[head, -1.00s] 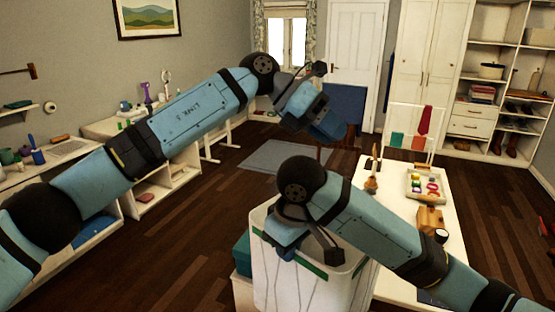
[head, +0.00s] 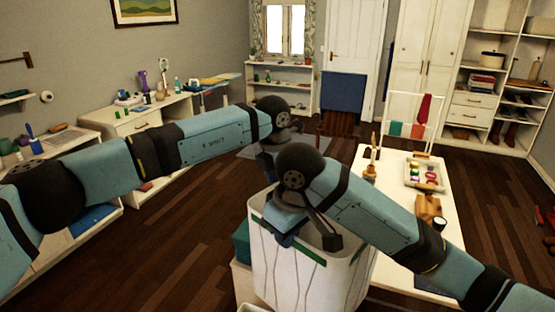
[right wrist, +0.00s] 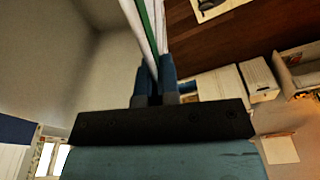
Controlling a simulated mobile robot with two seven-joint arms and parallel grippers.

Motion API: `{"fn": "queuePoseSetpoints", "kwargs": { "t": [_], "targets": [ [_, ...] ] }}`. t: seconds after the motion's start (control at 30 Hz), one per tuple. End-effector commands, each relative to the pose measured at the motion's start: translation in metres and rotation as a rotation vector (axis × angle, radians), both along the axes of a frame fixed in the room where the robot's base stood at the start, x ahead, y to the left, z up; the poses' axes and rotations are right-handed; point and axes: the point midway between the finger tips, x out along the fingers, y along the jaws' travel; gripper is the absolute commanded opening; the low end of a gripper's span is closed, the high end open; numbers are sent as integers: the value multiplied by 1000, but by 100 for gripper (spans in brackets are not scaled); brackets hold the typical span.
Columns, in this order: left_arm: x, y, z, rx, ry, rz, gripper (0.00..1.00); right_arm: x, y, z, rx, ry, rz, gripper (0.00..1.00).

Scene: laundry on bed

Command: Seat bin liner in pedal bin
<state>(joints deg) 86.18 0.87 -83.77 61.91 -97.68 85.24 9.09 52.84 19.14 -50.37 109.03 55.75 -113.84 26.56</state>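A white bin with a white bin liner (head: 300,272) stands at the lower middle of the head view. A green band (head: 318,253) runs along its upper rim. My right gripper (head: 285,240) is at the rim's near left part, pointing down. In the right wrist view, its two blue fingers (right wrist: 156,88) are close together on either side of the white, green-banded edge (right wrist: 147,30). I cannot tell whether bin wall and liner are both between them. My left arm reaches in to the bin's far side; its gripper is mostly hidden behind my right arm.
A teal box (head: 241,242) stands left of the bin. Low shelves line the left wall. Dark floor is open between.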

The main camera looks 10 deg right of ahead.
Motion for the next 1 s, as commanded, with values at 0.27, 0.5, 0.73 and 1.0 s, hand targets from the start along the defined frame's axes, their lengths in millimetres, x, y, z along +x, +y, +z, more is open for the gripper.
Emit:
{"fn": "queuePoseSetpoints", "kwargs": {
  "t": [0.27,0.5,0.73,1.0],
  "targets": [
    [3,-4,-31,-1,0,0,33,0,0,0,0,0,0,0],
    [4,-4,-35,-2,0,0,33,0,0,0,0,0,0,0],
    [3,-4,-35,-2,0,0,8,0,0,0,0,0,0,0],
    [1,-7,-35,-3,3,-6,0,1,0,0,1,-2,-1,15]
  ]
}}
